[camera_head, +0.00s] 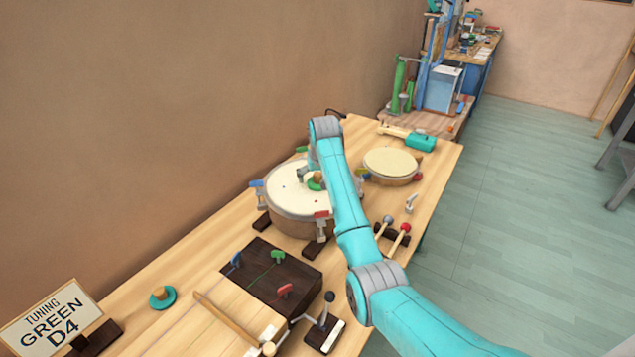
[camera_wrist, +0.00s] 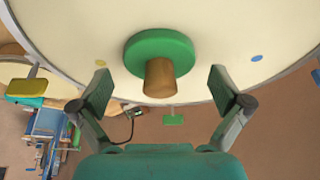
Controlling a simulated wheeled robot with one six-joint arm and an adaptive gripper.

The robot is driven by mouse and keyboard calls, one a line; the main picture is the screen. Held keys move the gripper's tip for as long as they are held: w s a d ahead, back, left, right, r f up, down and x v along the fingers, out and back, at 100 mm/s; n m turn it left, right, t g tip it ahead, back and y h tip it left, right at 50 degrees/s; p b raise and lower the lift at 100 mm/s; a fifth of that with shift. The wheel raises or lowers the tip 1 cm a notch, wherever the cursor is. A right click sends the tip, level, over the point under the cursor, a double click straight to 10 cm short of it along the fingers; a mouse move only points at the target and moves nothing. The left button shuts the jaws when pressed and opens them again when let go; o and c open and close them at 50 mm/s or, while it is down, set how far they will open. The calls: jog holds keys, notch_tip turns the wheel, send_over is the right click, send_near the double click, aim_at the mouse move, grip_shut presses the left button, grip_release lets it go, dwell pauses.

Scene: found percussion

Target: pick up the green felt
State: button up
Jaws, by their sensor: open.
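The green felt (camera_wrist: 150,48) is a round green disc with a wooden knob (camera_wrist: 160,80). It lies on the cream head of the large drum (camera_head: 285,205), and in the head view the felt (camera_head: 315,184) is partly hidden by my arm. My gripper (camera_wrist: 160,90) is open over the drum, close to the felt. In the wrist view the knob appears between the two fingertips, with clear space on both sides. Neither finger visibly touches it. In the head view my gripper (camera_head: 309,172) is small and partly covered by my arm.
Coloured tuning keys stand around the drum rim. A smaller drum (camera_head: 391,163) and mallets (camera_head: 398,237) are to the right. A teal disc with a knob (camera_head: 162,297), a dark block (camera_head: 272,272) and a "TUNING GREEN D4" sign (camera_head: 50,322) are nearer. A wall runs along the left.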

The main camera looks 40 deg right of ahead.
jog(key=c, duration=1.2)
jog(key=shift+r, duration=0.1)
jog(key=shift+c, duration=0.2)
